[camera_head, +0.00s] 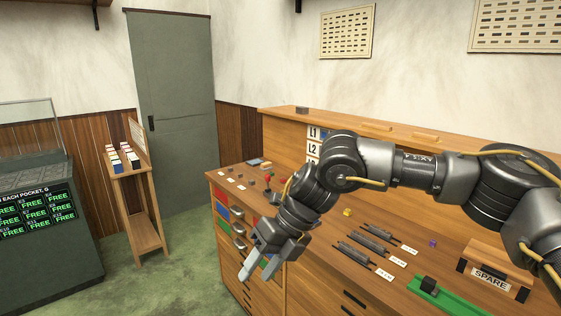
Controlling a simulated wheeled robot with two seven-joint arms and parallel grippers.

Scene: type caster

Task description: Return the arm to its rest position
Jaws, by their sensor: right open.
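My right arm reaches in from the right edge across the front of the wooden workbench (330,290). My right gripper (256,272) hangs at the arm's end, pointing down and to the left, in front of the bench's left drawers. Its two fingers are apart and I see nothing between them. My left gripper is not in view. The arm hides part of the bench top and part of the label strip on the bench's back panel.
A green tray (447,301) with a dark block, a wooden SPARE box (494,272) and several dark rods (361,252) with labels sit on the bench. A narrow wooden stand (147,220) and a dark display cabinet (45,225) stand left. Green floor between is clear.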

